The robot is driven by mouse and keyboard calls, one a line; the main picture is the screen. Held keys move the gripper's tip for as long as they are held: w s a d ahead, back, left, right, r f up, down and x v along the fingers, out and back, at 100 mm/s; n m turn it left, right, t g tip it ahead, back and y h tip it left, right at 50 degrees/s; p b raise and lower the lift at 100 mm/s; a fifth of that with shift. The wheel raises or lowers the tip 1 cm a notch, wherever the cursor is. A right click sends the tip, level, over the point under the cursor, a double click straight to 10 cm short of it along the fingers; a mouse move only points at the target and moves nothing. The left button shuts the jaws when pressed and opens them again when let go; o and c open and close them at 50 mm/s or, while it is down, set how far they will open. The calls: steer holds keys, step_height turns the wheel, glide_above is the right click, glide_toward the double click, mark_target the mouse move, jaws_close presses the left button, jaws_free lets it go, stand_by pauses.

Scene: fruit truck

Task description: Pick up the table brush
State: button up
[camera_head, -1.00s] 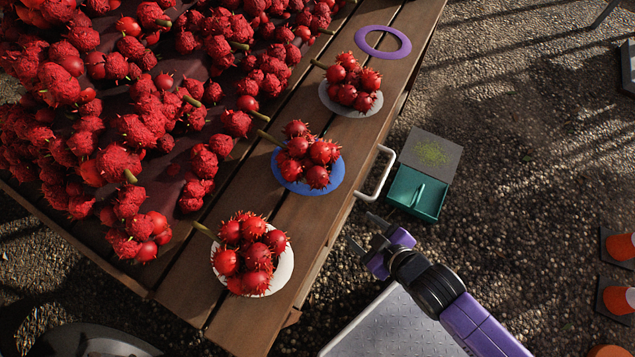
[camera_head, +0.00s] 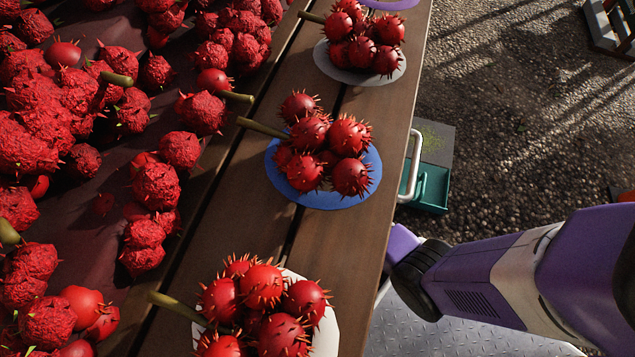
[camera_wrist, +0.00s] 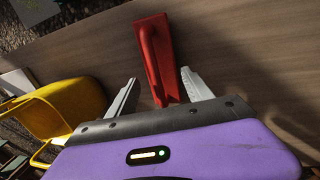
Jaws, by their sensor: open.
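A red table brush (camera_wrist: 157,56) with a raised loop-like handle shows in the wrist view, against a flat wooden surface (camera_wrist: 230,40). My gripper (camera_wrist: 160,82) is open, with one finger on each side of the brush's lower end. Nothing is clearly held, and I cannot tell whether either finger touches the brush. In the head view my purple arm reaches to the edge of the wooden table (camera_head: 330,235), which hides the gripper. The brush does not show there.
Red spiky fruit bunches sit on a blue plate (camera_head: 325,203), a grey plate (camera_head: 335,70) and a white plate (camera_head: 328,325) on the table. A white handle (camera_head: 411,165) juts from its edge, near a teal box (camera_head: 432,190).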

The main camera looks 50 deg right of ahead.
steer(key=f+b, duration=0.1)
steer(key=f, duration=0.1)
steer(key=f+b, duration=0.1)
steer(key=f, duration=0.1)
steer(key=d+f+b, duration=0.1)
steer(key=f, duration=0.1)
steer(key=shift+w+f+b, duration=0.15)
steer(key=shift+f+b, duration=0.2)
steer(key=shift+b, duration=0.05)
steer(key=c, duration=1.1)
steer(key=shift+r, duration=0.15)
step_height(320, 180, up, 10)
steer(key=p, duration=0.5)
